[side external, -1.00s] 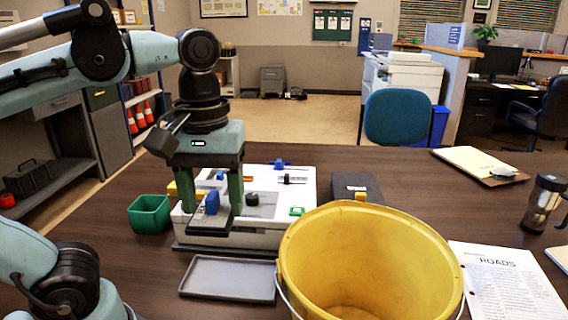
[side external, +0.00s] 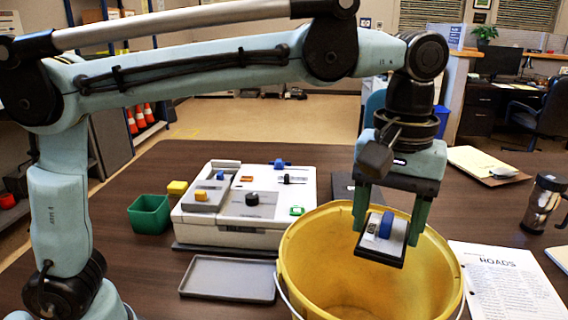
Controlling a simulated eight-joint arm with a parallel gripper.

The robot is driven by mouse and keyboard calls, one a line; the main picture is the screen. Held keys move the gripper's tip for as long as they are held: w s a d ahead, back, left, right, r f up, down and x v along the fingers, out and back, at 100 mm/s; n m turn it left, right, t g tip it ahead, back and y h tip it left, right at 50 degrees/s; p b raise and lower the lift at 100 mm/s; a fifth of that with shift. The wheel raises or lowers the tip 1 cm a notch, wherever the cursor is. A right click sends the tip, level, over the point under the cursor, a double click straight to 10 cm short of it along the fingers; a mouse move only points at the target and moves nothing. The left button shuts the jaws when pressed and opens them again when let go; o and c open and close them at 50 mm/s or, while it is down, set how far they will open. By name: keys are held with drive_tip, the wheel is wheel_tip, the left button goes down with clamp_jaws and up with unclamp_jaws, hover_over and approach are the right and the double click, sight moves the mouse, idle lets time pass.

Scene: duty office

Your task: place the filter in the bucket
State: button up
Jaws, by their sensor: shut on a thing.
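My gripper (side external: 388,226) is shut on the filter (side external: 378,248), a flat dark-edged piece with a pale face and a blue knob. It holds the filter slightly tilted over the mouth of the yellow bucket (side external: 308,262). The filter overlaps the bucket's far inner wall in the picture; I cannot tell how far below the rim it sits. The bucket stands open at the front of the table, and the visible part of its inside is empty.
A white-grey device (side external: 240,232) with coloured knobs stands left of the bucket. Near it are a green bin (side external: 150,222), a yellow block (side external: 177,188) and a grey tray (side external: 228,277).

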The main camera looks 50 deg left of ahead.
sight(395, 236)
drive_tip(key=shift+w+d+f, duration=0.15)
drive_tip(key=shift+d+f, duration=0.05)
drive_tip(key=shift+d, duration=0.25)
drive_tip(key=shift+w+d+f, duration=0.1)
drive_tip(key=shift+d+f, duration=0.1)
drive_tip(key=shift+d, duration=0.2)
drive_tip(key=f, duration=0.3)
drive_tip(key=shift+a+f, duration=0.2)
drive_tip(key=shift+f, duration=0.1)
wheel_tip(395, 236, down, 19)
drive_tip(key=shift+f, duration=0.2)
drive_tip(key=o, duration=1.2)
drive_tip(key=shift+r, duration=0.15)
wheel_tip(395, 236, up, 12)
